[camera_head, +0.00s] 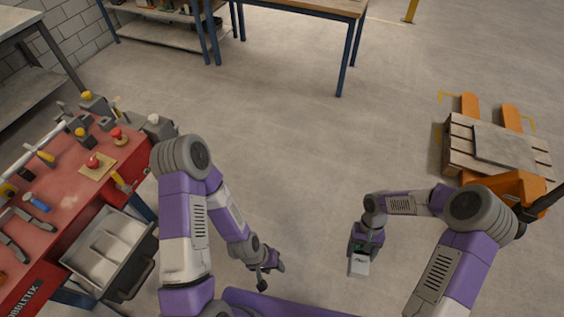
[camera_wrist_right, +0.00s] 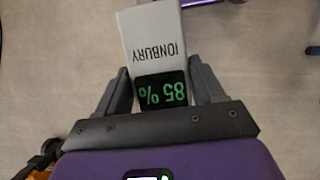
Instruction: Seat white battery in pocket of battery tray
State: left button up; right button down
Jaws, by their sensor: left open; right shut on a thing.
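The white battery (camera_wrist_right: 152,42) is in my right gripper (camera_wrist_right: 160,82), between its two dark fingers in the right wrist view. It reads IONBURY, with a dark display showing 85 % in green. In the head view the battery (camera_head: 359,263) hangs below my right gripper (camera_head: 362,247), over bare floor. My left gripper (camera_head: 264,284) is at the lower middle of the head view, open and empty, apart from any object. I cannot make out a battery tray with pockets in either view.
A red workbench (camera_head: 62,212) with tools stands at the left, with an open grey drawer or bin (camera_head: 108,250) at its side. An orange pallet jack (camera_head: 508,186) with a loaded wooden pallet (camera_head: 462,150) is at the right. A table (camera_head: 300,5) stands at the back. The middle floor is clear.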

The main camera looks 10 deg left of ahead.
aim_at(114, 250)
jog(key=i, duration=1.15)
jog(key=u, duration=2.7)
